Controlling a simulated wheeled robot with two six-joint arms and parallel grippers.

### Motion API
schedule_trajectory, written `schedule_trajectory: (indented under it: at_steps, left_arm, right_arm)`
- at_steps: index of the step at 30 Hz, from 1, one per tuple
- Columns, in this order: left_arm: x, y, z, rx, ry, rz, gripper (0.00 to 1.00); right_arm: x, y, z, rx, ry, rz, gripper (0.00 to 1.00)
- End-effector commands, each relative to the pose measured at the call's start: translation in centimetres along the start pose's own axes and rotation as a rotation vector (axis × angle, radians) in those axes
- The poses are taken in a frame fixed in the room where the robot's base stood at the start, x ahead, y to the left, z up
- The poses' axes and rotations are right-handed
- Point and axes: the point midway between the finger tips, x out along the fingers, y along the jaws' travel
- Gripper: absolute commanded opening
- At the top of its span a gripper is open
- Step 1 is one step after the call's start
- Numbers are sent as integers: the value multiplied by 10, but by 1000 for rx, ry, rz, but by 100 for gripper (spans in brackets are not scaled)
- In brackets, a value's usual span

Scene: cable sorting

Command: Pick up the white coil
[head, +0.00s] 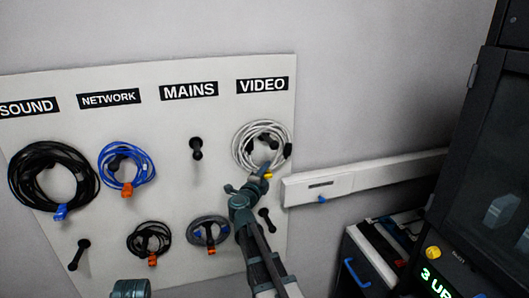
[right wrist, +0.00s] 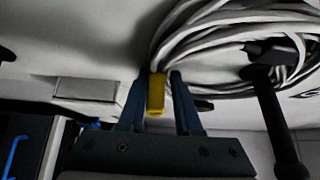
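The white coil (head: 262,146) hangs on a dark peg under the VIDEO label, at the top right of the board. Its yellow connector (head: 267,175) hangs at its lower edge. My right gripper (head: 262,169) is at that lower edge, beside the connector. In the right wrist view, the white loops (right wrist: 210,35) fill the top right, and the yellow connector (right wrist: 156,93) lies between the two fingers of my right gripper (right wrist: 159,90). A narrow gap seems to show beside the connector, so the fingers look open around it. A teal part of my left arm shows at the bottom edge; its fingers are not visible.
The board (head: 180,125) also carries a black coil (head: 48,178), a blue coil (head: 125,168), a small black coil (head: 148,240) and a grey coil (head: 208,232). Bare pegs stick out, one (head: 196,148) under MAINS. A wall trunking (head: 365,178) and dark rack (head: 485,170) stand right.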

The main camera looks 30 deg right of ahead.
Motion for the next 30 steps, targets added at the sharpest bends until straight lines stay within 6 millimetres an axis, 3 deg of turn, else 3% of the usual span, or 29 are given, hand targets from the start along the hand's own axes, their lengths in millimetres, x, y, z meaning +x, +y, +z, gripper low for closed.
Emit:
schedule_trajectory:
  at_steps: [3, 30]
  left_arm:
    - [0, 0, 0, 0, 0, 0, 72]
    - [0, 0, 0, 0, 0, 0, 72]
  right_arm:
    - [0, 0, 0, 0, 0, 0, 0]
    - [0, 0, 0, 0, 0, 0, 0]
